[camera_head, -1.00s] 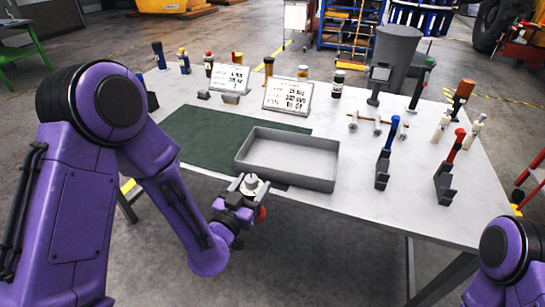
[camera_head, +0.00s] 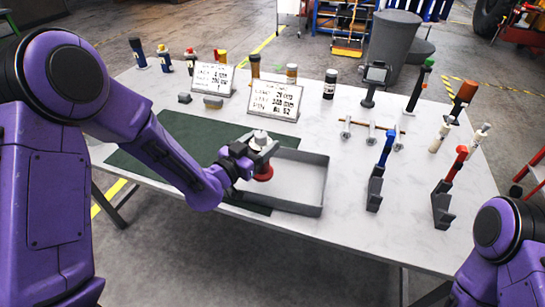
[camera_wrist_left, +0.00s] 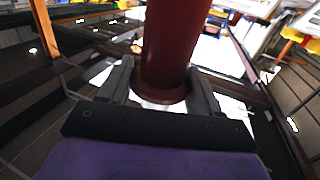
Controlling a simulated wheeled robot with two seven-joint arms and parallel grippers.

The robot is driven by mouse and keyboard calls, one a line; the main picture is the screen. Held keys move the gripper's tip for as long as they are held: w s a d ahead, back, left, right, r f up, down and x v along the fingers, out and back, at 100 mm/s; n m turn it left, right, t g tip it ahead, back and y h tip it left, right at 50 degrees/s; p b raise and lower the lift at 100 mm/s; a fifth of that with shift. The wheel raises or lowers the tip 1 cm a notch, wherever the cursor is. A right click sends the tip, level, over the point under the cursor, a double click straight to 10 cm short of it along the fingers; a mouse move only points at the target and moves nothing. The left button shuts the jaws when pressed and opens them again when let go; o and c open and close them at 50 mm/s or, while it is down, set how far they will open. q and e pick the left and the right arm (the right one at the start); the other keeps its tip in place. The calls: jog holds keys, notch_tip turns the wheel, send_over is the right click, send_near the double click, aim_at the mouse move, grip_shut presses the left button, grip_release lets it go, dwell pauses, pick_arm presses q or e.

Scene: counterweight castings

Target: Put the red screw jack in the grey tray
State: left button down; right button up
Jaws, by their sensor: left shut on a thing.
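My left gripper (camera_head: 258,157) is shut on the red screw jack (camera_head: 264,174). The jack looks roughly upright, with its grey top above the fingers and its red base below. In the left wrist view its red body (camera_wrist_left: 172,45) shows between the two fingers. The grey tray (camera_head: 322,186) stands on the table near its front edge. The jack appears over the left part of the tray; its height above the floor of the tray is hard to tell. The gripper and arm hide the tray's left end. My right gripper is outside the picture.
The tray partly overlaps a dark green mat (camera_head: 160,150). Two sign cards (camera_head: 274,100) stand behind it. A blue-handled tool (camera_head: 376,185) and a red-handled tool (camera_head: 443,200) stand to its right. A small rack (camera_head: 370,133) and several tools stand farther back.

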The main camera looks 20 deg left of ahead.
aim_at(271, 168)
pick_arm(q)
jog(key=f, duration=0.1)
jog(key=w+d, duration=0.1)
jog(key=f, duration=0.1)
jog(key=shift+w+d+f, duration=0.25)
jog(key=shift+d+f, duration=0.3)
jog(key=shift+f, duration=0.05)
jog(key=f, duration=0.3)
jog(key=shift+w+d+f+p, duration=0.1)
jog(key=shift+d+f+p, duration=0.15)
jog(key=shift+p, duration=0.15)
jog(key=shift+w+a, duration=0.1)
jog(key=shift+w, duration=0.05)
jog(key=shift+s+f+b, duration=0.2)
jog(key=shift+b, duration=0.1)
jog(key=shift+c, duration=1)
grip_release()
